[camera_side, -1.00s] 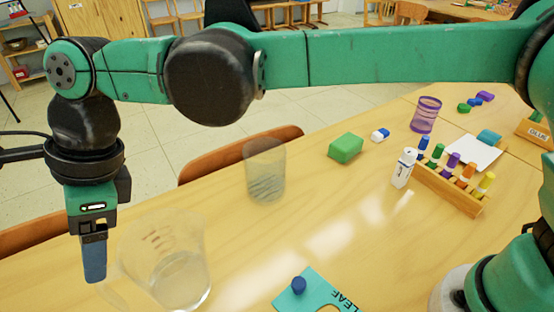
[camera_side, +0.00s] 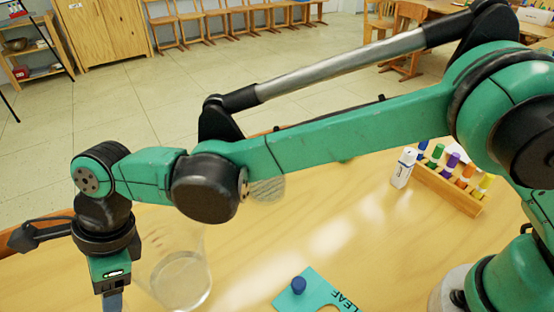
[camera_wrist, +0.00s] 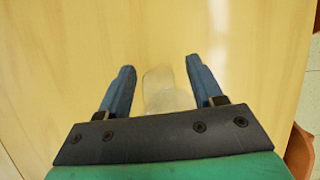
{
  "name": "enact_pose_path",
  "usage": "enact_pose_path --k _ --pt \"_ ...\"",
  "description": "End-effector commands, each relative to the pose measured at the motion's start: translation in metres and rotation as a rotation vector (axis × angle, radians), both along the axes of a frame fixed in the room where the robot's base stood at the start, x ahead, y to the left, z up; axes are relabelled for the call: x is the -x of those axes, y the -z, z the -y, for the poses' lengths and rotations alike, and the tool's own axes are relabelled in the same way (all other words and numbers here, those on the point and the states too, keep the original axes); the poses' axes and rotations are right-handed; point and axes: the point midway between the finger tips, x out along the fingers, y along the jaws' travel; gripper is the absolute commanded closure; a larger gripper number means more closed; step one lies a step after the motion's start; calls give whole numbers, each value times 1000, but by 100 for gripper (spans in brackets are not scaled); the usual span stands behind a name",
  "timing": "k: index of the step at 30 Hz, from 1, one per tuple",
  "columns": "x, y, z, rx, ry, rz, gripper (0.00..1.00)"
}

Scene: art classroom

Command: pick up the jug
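The jug (camera_side: 182,278) is clear and see-through, with a wide body, and stands upright on the table in the side view. My gripper (camera_side: 112,301) is low at its left, overlapping the jug's left side, where the handle is hidden. The fingertips run below that picture's edge. In the wrist view my gripper (camera_wrist: 160,66) is open, with its two blue fingers well apart. A clear shape, seemingly part of the jug (camera_wrist: 165,88), lies between the fingers. Its lower part is hidden by the gripper's plate. I cannot tell whether a finger touches it.
A clear tumbler (camera_side: 268,189) stands behind my arm, mostly hidden. A teal card (camera_side: 318,293) with a blue knob (camera_side: 298,285) lies right of the jug. A white bottle (camera_side: 403,168) and a wooden rack (camera_side: 450,190) of markers are farther right. The table's middle is clear.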

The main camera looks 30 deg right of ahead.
Motion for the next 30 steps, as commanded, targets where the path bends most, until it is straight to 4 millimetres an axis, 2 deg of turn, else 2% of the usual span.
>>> enact_pose_path --k 1,3,6,30 --pt "0 0 0 0 0 0 57" --pt "0 0 0 0 0 0 77" --pt "0 0 0 0 0 0 100" --pt "0 0 0 0 0 0 100"
